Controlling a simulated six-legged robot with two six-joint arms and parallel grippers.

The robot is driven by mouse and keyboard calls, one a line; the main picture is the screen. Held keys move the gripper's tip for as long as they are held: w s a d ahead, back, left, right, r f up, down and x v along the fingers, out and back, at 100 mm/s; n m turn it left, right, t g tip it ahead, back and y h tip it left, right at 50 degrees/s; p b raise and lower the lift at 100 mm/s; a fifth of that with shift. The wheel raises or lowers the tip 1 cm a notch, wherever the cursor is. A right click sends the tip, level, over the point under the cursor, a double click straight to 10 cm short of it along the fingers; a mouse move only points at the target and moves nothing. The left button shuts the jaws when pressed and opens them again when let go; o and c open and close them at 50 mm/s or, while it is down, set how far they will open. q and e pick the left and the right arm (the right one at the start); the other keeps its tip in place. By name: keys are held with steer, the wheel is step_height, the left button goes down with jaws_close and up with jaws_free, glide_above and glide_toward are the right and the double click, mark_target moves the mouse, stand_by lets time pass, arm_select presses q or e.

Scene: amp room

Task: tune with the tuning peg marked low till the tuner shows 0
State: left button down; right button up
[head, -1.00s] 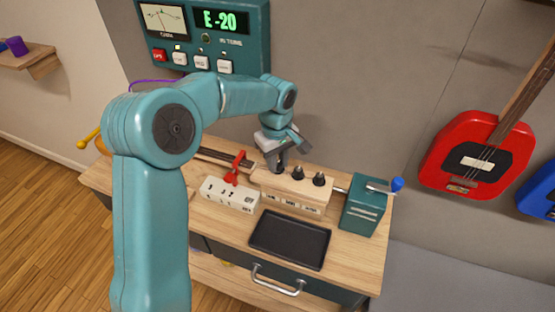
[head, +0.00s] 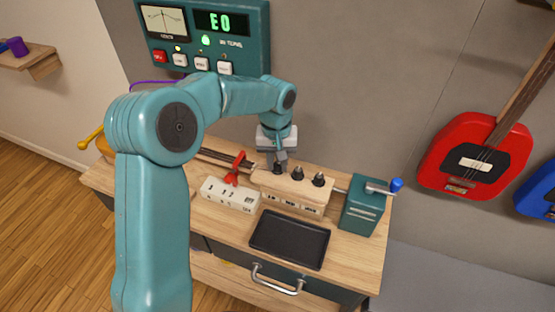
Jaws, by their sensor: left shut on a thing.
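The tuner (head: 207,36) on the wall at the upper left reads "E0", and its green "in tune" light is lit. Its meter needle (head: 163,20) stands about upright. Below it, a wooden block (head: 291,191) on the bench carries a row of dark tuning pegs. My left gripper (head: 279,164) points down at the block's left end, shut on the leftmost peg (head: 277,169), which is mostly hidden by the fingers. The label under that peg is too small to read surely. The middle peg (head: 297,174) and right peg (head: 319,180) stand free. My right gripper is not in view.
A black tray (head: 289,240) lies in front. A red guitar (head: 476,155) hangs on the wall at right.

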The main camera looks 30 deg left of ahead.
mark_target(276, 163)
arm_select(q)
steer(key=shift+r+m, duration=0.1)
steer(key=shift+m, duration=0.2)
stand_by(0.4)
steer(key=c, duration=0.9)
jaws_free()
steer(key=shift+r, duration=0.45)
steer(key=r, duration=1.5)
steer(key=shift+s+a+r+p, duration=0.1)
steer(key=shift+a+r+p, duration=0.1)
steer(key=shift+p, duration=0.2)
